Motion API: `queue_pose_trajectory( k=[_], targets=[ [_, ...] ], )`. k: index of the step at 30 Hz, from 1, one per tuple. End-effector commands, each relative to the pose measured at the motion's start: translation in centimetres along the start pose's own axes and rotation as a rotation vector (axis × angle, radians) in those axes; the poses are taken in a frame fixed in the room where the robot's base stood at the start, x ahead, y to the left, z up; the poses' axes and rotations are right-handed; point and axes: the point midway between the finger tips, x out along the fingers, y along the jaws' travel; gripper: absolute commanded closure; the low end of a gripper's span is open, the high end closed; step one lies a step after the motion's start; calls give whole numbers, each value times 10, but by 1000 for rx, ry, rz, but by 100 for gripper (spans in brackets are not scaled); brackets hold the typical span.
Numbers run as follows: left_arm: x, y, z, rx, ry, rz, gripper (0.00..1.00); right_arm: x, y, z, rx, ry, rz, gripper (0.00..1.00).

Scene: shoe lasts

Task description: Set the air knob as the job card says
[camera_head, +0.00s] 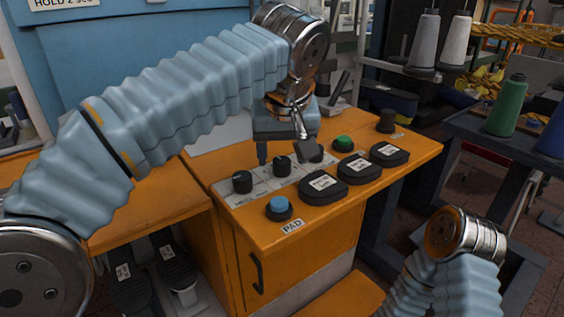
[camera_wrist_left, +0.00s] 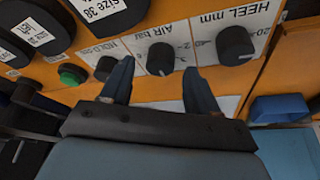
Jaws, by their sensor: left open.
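The air knob (camera_wrist_left: 160,58) is a black round knob under the label "AIR bar" in the left wrist view. It also shows as the middle knob (camera_head: 282,165) on the grey panel in the head view. My left gripper (camera_head: 286,156) is over the panel, pointing down. Its two fingers (camera_wrist_left: 158,74) are open, one on each side of the air knob, with visible gaps; touch cannot be confirmed. The knob's setting is too small to read. No readable job card shows. My right arm's end shows at the lower right, but its fingers are not visible.
The heel knob (camera_wrist_left: 235,45) and the hold knob (camera_wrist_left: 105,68), partly behind a finger, flank the air knob. A blue button (camera_head: 278,207), black labelled pads (camera_head: 323,188) and a green button (camera_head: 343,143) are close by on the orange bench (camera_head: 225,205). Thread spools (camera_head: 507,105) stand right.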

Motion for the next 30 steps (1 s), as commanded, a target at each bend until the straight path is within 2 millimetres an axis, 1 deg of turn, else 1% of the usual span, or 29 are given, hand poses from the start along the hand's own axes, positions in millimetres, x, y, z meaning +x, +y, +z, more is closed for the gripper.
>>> queue_pose_trajectory(
  k=[1,4,13,14,24,30],
  targets=[
    [6,0,1,0,-1,-1,40,2,1,0,0,0,0,57],
    [13,0,0,0,-1,0,40,3,1,0,1,0,0,57],
    [15,0,0,0,0,0,40,3,1,0,1,1,1,57],
    [15,0,0,0,0,0,43,3,1,0,1,1,1,57],
    [15,0,0,0,0,0,95,3,1,0,1,1,0,57],
    [14,0,0,12,-1,4,96,2,1,0,0,1,0,57]
  ],
)
